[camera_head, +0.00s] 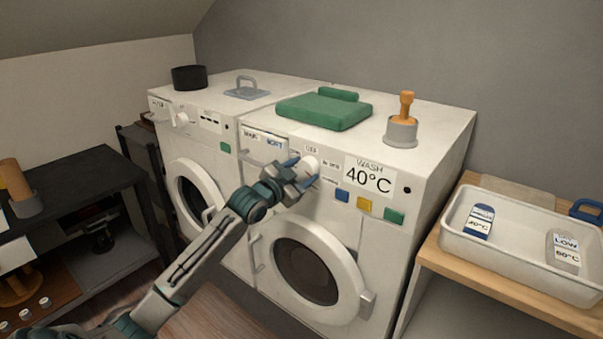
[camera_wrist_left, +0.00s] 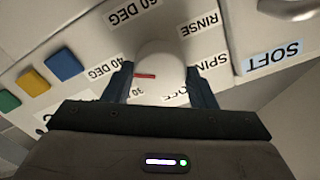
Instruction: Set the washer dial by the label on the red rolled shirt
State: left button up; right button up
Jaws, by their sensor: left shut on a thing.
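My left gripper (camera_head: 301,174) is shut on the white washer dial (camera_head: 311,162), on the front panel of the right-hand machine (camera_head: 340,229). In the left wrist view the two fingers (camera_wrist_left: 162,85) sit on either side of the dial (camera_wrist_left: 160,60). The dial's red mark faces the label 40 DEG (camera_wrist_left: 101,68). Labels 60 DEG, RINSE and SPIN show around it; others are partly hidden. The display (camera_head: 368,177) reads WASH 40°C. No red rolled shirt is in view. My right gripper is not in view.
Blue (camera_head: 342,195), yellow (camera_head: 364,203) and green (camera_head: 394,216) buttons sit below the display. A green folded cloth (camera_head: 322,110) lies on top. A white tray (camera_head: 520,269) at right holds labelled items. A dark shelf (camera_head: 85,183) stands at left.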

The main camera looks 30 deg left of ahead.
pick_arm(q)
jog(key=shift+f, duration=0.1)
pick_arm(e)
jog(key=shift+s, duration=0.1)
pick_arm(q)
jog(key=o, duration=1)
jog(key=shift+c, duration=0.2)
jog(key=shift+s+a, duration=0.1)
jog(key=shift+s, duration=0.5)
jog(key=s+b, duration=0.2)
jog(key=s, duration=0.7)
jog(key=shift+s+a, duration=0.25)
jog(key=shift+a, duration=0.05)
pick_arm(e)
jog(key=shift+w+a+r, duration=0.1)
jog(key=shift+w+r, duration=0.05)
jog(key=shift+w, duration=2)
